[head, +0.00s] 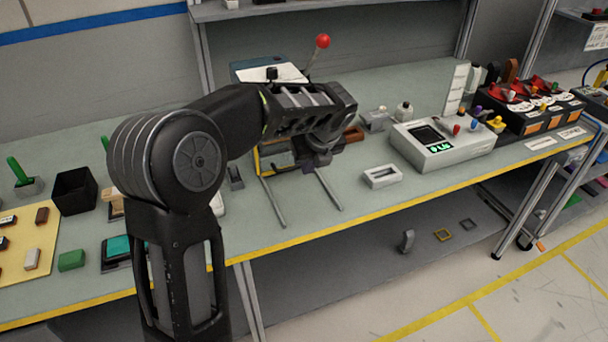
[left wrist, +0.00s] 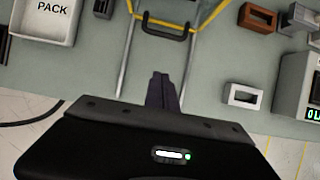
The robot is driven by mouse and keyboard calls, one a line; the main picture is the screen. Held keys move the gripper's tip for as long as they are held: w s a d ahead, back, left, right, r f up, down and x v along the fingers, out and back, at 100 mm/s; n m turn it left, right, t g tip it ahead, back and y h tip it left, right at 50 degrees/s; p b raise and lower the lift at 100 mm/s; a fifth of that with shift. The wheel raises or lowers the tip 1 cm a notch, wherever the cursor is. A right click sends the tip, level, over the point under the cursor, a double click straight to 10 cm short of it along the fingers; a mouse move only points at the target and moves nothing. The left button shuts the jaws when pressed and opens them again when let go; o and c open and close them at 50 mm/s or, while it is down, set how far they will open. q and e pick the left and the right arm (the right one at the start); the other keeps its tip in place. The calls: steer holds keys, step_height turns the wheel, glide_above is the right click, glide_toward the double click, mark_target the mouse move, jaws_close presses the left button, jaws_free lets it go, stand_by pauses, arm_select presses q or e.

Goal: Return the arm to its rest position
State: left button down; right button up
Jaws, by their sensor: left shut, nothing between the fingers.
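My left arm rises from the bottom of the head view, bends at a large round joint and reaches right over the bench. My left gripper (head: 316,158) points down above the bench, over a pair of metal rails. In the left wrist view its fingers (left wrist: 162,92) are together with nothing between them. The fingertips are mostly hidden behind the wrist in the head view. My right gripper is not in view.
The bench (head: 330,230) has a yellow front edge. A white dashboard module (head: 440,145) with a green display stands right of my gripper, and a small white block (head: 382,176) lies nearer. A black bin (head: 74,191) stands left. A red ball-topped lever (head: 322,41) rises behind the arm.

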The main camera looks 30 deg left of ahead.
arm_select(q)
steer(key=shift+d+r, duration=0.2)
steer(key=shift+r, duration=0.2)
steer(key=shift+s, duration=0.1)
